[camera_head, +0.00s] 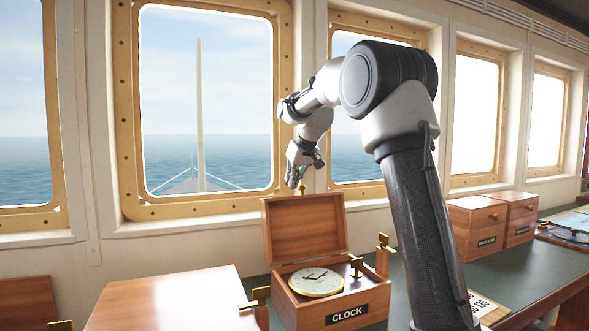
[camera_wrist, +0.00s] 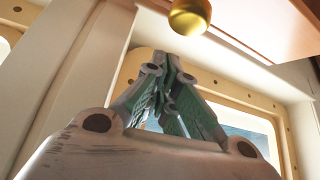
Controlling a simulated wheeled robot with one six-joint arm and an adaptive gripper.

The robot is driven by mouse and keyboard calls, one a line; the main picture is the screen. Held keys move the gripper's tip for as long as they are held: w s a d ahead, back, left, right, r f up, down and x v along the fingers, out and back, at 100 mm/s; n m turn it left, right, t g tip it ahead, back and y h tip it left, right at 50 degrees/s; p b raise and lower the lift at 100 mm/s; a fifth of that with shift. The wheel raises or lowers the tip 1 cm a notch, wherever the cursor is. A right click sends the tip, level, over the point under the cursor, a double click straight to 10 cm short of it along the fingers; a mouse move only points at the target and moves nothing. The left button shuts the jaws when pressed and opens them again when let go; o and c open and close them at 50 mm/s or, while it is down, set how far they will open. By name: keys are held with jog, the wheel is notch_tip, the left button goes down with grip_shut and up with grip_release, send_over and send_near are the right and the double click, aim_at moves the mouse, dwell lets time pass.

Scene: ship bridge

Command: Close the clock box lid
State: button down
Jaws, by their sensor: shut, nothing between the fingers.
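The clock box (camera_head: 330,297) is a wooden box with a "CLOCK" label on its front, standing on the green counter. A round white clock face (camera_head: 317,282) shows inside it. Its lid (camera_head: 304,227) stands open and upright at the back. My gripper (camera_head: 292,184) is at the top of the lid in the head view, near the window wall; I cannot tell whether it touches the lid. In the wrist view my gripper (camera_wrist: 172,62) is shut and empty, its fingertips together. A brass knob (camera_wrist: 190,16) shows just above the fingertips, beside a wooden panel (camera_wrist: 262,25) that appears to be the lid.
A wooden surface (camera_head: 165,300) lies to the left. Two wooden boxes (camera_head: 478,227) sit at the right on the counter (camera_head: 440,220). The window frame (camera_head: 125,110) and wall are close behind the lid.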

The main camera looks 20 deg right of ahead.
jog(key=shift+s+d+r, duration=0.15)
jog(key=shift+s+r, duration=0.1)
jog(key=shift+s, duration=0.6)
jog(key=shift+s+d+r, duration=0.1)
jog(key=shift+s+r, duration=0.1)
jog(key=shift+s, duration=0.6)
jog(key=shift+s, duration=0.1)
